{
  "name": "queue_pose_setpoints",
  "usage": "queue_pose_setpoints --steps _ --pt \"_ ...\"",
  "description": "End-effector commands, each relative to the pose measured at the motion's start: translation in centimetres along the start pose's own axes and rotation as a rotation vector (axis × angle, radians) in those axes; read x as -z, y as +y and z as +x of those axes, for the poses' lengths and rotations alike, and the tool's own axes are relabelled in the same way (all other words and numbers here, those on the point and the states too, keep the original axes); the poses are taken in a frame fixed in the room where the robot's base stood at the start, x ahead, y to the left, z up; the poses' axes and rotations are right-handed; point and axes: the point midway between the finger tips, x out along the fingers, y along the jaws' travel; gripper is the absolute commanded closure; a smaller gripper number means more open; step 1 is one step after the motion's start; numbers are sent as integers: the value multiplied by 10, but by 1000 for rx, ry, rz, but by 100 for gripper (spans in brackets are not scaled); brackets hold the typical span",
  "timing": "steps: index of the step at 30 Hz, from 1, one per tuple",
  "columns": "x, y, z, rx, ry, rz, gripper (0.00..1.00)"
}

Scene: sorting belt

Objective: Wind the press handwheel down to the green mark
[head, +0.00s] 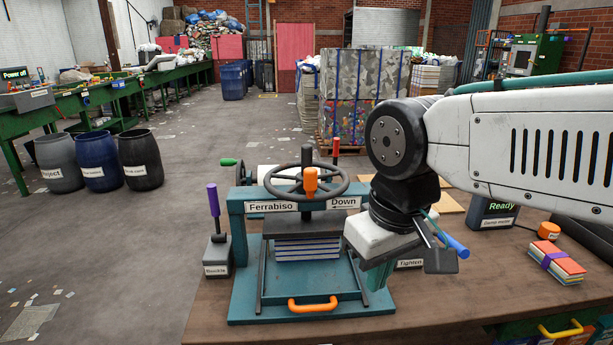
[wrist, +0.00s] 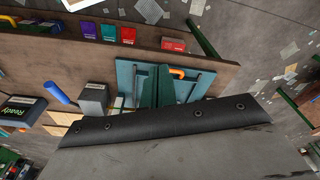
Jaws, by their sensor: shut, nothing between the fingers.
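The teal press (head: 238,235) stands on the workbench. Its dark handwheel (head: 277,190) lies level on top, with an orange knob (head: 311,178) on its near side. The front beam carries the labels "Ferrabiso" and "Down". The dark pressing plate (head: 290,228) is just above a blue and white stack (head: 307,250). I cannot make out a green mark. My gripper (head: 377,276) is shut and empty, low at the press's right side, apart from the handwheel. The wrist view shows the press base with its orange handle (wrist: 178,73); my gripper body hides the handwheel there.
A box with a purple lever (head: 213,201) stands left of the press. A "Tighten" box with a blue handle (head: 454,246) is to the right, partly hidden. Farther right are a "Ready" display (head: 494,211) and a strapped bundle (head: 550,262).

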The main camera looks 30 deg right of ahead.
Motion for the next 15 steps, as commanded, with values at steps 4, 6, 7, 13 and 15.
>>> queue_pose_setpoints --steps 4,6,7,13,15 --pt "0 0 0 0 0 0 100" --pt "0 0 0 0 0 0 100" --pt "0 0 0 0 0 0 100" --pt "0 0 0 0 0 0 100" --pt "0 0 0 0 0 0 89"
